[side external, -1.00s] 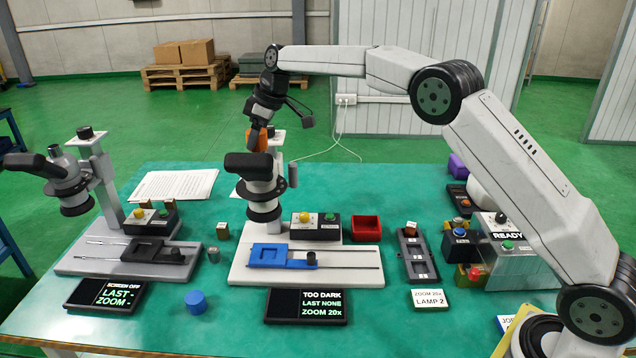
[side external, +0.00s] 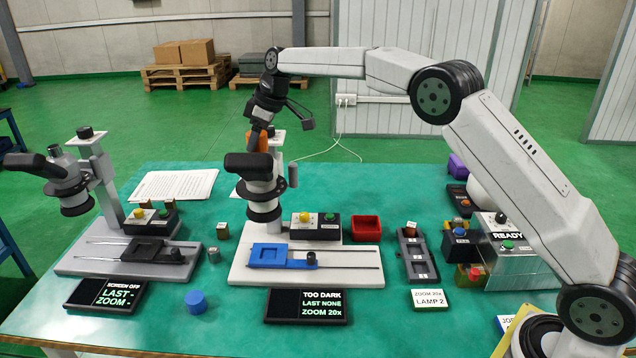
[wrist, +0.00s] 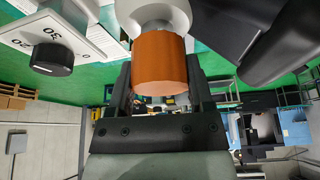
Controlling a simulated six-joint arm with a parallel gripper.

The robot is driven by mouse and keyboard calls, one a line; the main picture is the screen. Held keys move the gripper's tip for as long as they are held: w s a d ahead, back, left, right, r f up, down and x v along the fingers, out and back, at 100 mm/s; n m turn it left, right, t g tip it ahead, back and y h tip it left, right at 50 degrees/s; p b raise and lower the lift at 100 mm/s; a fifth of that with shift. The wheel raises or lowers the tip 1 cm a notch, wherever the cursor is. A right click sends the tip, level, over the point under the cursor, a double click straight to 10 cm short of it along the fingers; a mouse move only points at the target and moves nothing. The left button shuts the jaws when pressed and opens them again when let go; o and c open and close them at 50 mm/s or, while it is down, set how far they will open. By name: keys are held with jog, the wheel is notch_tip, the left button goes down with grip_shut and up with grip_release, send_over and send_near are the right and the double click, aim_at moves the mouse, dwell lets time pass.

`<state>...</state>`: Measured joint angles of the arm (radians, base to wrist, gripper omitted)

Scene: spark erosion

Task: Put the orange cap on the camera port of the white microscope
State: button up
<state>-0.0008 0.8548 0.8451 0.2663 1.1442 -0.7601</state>
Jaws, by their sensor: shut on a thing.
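The white microscope (side external: 238,262) stands at the middle of the table, with a black eyepiece head and a blue stage. The orange cap (wrist: 162,66) sits between the two fingers of my gripper (wrist: 162,88) in the wrist view. My gripper is shut on it. In the wrist view the cap's far end meets a pale round part of the microscope; I cannot tell how fully it is seated. In the side view my gripper (side external: 257,140) is at the top of the microscope, behind the eyepiece head, and the cap (side external: 263,142) is partly hidden by the finger.
A grey microscope (side external: 75,262) stands at the left. A blue cap-like cylinder (side external: 197,302) lies at the front. A red bin (side external: 366,229), a dark tray (side external: 416,256) and a control box (side external: 510,260) are to the right. The black eyepiece (wrist: 265,45) is close beside my gripper.

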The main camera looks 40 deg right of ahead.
jog(key=shift+f, duration=0.35)
dwell(0.3)
jog(key=o, duration=1.2)
jog(key=shift+r, duration=0.2)
jog(key=shift+v, duration=3.3)
jog(key=shift+s+d, duration=0.1)
jog(key=shift+s, duration=0.05)
